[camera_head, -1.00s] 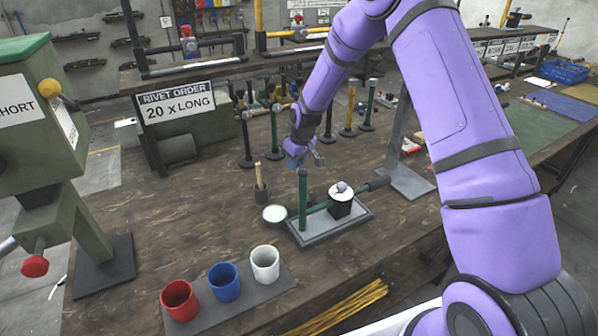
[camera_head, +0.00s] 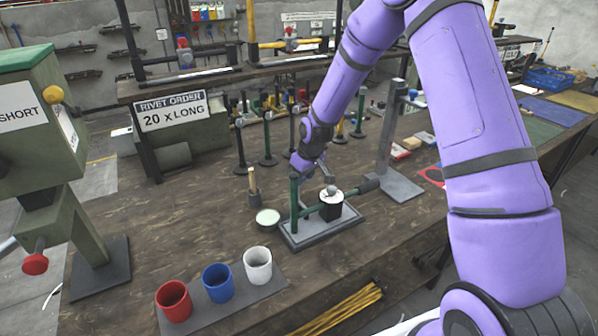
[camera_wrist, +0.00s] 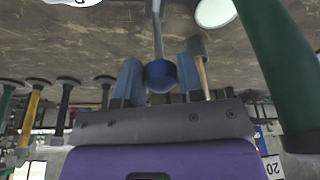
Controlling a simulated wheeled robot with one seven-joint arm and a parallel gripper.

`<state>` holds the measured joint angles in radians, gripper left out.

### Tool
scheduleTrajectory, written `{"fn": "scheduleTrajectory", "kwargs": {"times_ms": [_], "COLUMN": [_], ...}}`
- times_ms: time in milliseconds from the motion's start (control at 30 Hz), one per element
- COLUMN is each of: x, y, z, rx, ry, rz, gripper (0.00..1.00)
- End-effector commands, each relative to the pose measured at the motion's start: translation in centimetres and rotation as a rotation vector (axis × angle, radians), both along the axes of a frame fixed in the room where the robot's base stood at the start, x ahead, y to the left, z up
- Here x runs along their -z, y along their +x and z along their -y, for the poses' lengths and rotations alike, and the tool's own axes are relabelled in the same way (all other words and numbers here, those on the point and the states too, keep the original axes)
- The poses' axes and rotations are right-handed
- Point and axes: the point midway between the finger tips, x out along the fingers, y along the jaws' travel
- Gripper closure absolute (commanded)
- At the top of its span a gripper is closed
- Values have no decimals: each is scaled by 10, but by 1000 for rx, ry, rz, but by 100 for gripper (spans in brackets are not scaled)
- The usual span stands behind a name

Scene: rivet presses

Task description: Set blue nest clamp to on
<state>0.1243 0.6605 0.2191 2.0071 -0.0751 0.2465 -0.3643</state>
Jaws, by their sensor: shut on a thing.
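The nest clamp's lever shows in the wrist view as a grey rod ending in a round blue knob (camera_wrist: 161,75). My gripper (camera_wrist: 160,82) has its blue fingers on either side of this knob and is shut on it. In the head view, my gripper (camera_head: 308,168) is low over the press fixture (camera_head: 325,234), close to the top of its green post (camera_head: 294,206). A black block (camera_head: 330,210) with a silver ball on top stands on the fixture. The knob is hard to make out in the head view. The green post also shows in the wrist view (camera_wrist: 275,60).
A pale round dish (camera_head: 267,217) and a wooden-handled tool (camera_head: 253,185) stand left of the fixture. Red (camera_head: 174,299), blue (camera_head: 218,282) and white (camera_head: 257,264) cups stand in front. A tall grey stand (camera_head: 390,150) rises at right. The table's left middle is clear.

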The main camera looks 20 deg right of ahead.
Motion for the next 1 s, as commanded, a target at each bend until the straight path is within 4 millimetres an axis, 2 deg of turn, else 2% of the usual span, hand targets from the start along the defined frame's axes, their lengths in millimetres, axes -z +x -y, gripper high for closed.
{"fn": "scheduleTrajectory", "kwargs": {"times_ms": [33,233,733,767,800,867,1000], "x": [3,5,7,7,7,6,5], "y": [-6,-12,-15,-15,-15,-14,-13], "z": [-1,0,0,0,0,0,1], "rx": [-3,-4,-4,-4,-4,-4,-3], "ry": [1,1,1,1,1,1,0], "rz": [-11,-12,-17,-17,-17,-14,-9], "gripper": [100,100,100,61,52,41,41]}}
